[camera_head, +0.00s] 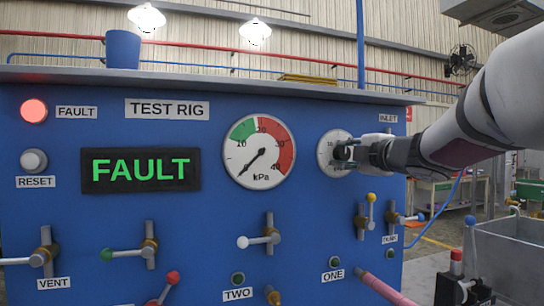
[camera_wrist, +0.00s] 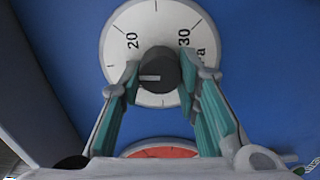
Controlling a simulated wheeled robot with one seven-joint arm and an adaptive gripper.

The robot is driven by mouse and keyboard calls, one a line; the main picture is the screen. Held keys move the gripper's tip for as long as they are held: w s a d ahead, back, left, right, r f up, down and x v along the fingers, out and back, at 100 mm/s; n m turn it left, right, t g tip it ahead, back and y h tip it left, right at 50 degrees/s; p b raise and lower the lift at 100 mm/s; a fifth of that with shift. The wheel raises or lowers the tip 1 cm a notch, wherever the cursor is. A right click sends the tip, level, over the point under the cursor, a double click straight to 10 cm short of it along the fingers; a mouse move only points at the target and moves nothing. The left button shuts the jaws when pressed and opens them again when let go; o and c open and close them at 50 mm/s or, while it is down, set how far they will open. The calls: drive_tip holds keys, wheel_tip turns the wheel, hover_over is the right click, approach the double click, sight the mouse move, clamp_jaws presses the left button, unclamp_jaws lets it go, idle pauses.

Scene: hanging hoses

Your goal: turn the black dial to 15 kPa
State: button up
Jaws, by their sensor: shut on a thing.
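The black dial (camera_wrist: 158,70) sits in the middle of a round white scale plate (camera_wrist: 160,18) on the blue panel. In the wrist view its white pointer line points left, below the printed 20 on the upper left; 30 is on the upper right. My left finger covers part of the scale there, so the exact reading is hidden. My gripper (camera_wrist: 158,80) is shut on the dial, one green-padded finger on each side. In the head view my gripper (camera_head: 361,153) reaches the scale plate (camera_head: 326,150) from the right and hides much of it.
The kPa gauge (camera_head: 259,151) left of the dial has its needle pointing lower left, at the low end. The display (camera_head: 140,170) reads FAULT and the fault lamp (camera_head: 34,110) glows red. Several valve levers, including a blue-tipped one (camera_head: 370,212), stick out below.

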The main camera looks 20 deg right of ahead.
idle(0.4)
drive_tip(key=o, duration=1.2)
drive_tip(key=shift+c, duration=0.2)
drive_tip(key=s, duration=1.2)
drive_tip(key=shift+a, duration=0.4)
drive_tip(key=shift+m+h, duration=0.3)
